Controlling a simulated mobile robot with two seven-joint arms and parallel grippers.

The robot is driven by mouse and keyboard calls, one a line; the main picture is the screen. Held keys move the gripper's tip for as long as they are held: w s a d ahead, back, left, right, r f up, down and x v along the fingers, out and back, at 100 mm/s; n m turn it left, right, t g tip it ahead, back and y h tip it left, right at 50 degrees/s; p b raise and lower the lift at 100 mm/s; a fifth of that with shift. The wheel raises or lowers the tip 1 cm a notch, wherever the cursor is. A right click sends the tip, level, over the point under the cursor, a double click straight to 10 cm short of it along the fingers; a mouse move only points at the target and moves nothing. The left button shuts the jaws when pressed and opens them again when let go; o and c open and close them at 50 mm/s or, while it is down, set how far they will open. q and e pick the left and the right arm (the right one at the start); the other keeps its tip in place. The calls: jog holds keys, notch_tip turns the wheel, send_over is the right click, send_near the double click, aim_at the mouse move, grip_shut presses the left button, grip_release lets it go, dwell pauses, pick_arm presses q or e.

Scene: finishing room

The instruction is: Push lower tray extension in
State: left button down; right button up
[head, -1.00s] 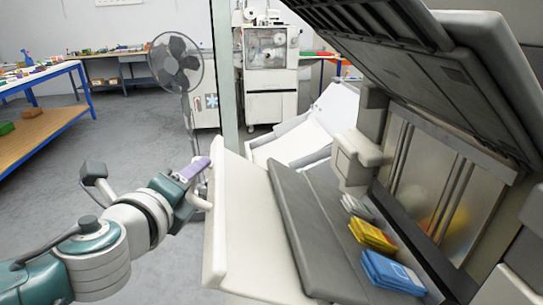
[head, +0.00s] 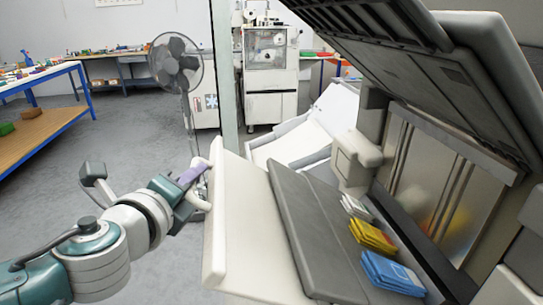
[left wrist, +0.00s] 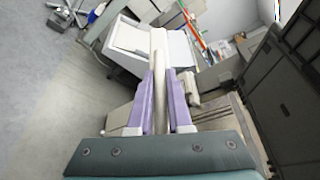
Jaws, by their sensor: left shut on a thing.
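The cream lower tray extension (head: 240,235) juts out of the open machine as a tilted panel with a raised outer rim. My left gripper (head: 203,187) is at that outer rim, at its far left end. In the left wrist view, the two purple fingers (left wrist: 166,100) lie on either side of a cream edge (left wrist: 159,70), shut on it. The fingertips are partly hidden behind the rim in the head view. My right gripper is not in view.
A dark grey panel (head: 312,232) lies beside the cream tray. White, yellow and blue packs (head: 392,273) lie inside the machine, below its raised dark cover (head: 430,80). A fan (head: 176,68) stands behind.

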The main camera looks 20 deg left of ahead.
aim_at(260, 212)
pick_arm(q)
jog(key=shift+f, duration=0.1)
dwell(0.7)
jog(key=w+d+f+b, duration=0.1)
jog(key=d+f+b, duration=0.1)
jog(key=d+b, duration=0.1)
jog(key=w+d+f+b, duration=0.2)
jog(key=f+b, duration=0.1)
jog(key=b, duration=0.1)
jog(key=w+d+f+b, duration=0.2)
jog(key=d+b, duration=0.1)
jog(key=shift+w+d+f, duration=0.15)
jog(key=shift+d+f, duration=0.15)
jog(key=shift+f, duration=0.1)
jog(key=shift+w+d+b, duration=0.1)
jog(key=shift+d+b, duration=0.15)
jog(key=shift+b, duration=0.05)
jog(key=shift+f, duration=0.1)
jog(key=c, duration=0.9)
grip_release()
jog(key=shift+d, duration=0.1)
jog(key=shift+o, duration=0.3)
